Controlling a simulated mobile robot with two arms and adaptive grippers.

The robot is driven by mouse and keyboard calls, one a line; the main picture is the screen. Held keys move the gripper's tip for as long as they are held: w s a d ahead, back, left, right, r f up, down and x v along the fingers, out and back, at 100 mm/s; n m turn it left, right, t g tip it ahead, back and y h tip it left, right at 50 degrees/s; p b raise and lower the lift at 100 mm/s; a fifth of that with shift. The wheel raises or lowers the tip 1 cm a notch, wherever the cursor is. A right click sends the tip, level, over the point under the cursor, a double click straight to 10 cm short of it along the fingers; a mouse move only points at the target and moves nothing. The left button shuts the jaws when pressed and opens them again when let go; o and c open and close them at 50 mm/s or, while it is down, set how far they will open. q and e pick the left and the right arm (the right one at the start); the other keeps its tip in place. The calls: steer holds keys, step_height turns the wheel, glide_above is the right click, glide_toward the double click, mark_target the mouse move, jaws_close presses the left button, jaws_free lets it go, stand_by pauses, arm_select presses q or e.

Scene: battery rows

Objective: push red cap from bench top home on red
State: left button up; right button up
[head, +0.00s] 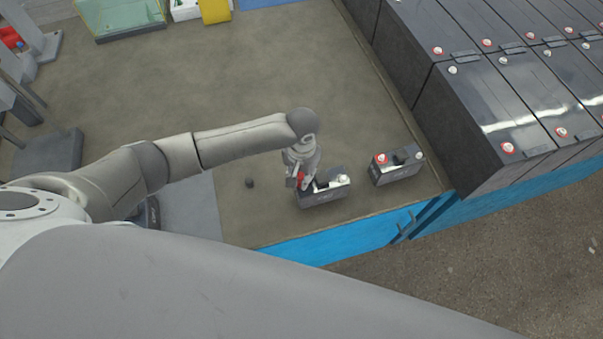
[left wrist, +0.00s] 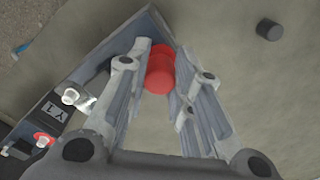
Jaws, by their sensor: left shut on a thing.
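My left gripper (head: 300,183) is shut on the red cap (left wrist: 159,75), which sits between its two fingers. In the head view the red cap (head: 301,177) shows at the left end of a small grey battery (head: 323,198) on the bench. In the left wrist view, more red shows just behind the cap over the battery's end; I cannot tell whether it is the red terminal or whether the cap touches it. The battery's other terminal (head: 342,178) is pale and bare. My right gripper is not in view.
A second small battery (head: 397,173) with a red-ringed terminal (head: 380,158) stands to the right. A small black cap (head: 249,183) lies on the bench top (head: 240,90), left of the gripper. Large black batteries (head: 480,120) stand in rows at right. The bench's middle is clear.

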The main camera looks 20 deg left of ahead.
arm_select(q)
steer(key=shift+f, duration=0.4)
stand_by(0.4)
steer(key=o, duration=0.8)
steer(key=shift+o, duration=0.4)
steer(key=o, duration=0.4)
steer(key=shift+c, duration=0.2)
steer(key=shift+r, duration=0.1)
step_height(320, 180, up, 5)
steer(key=p, duration=0.5)
steer(key=shift+r+p, duration=0.85)
steer(key=shift+r, duration=0.05)
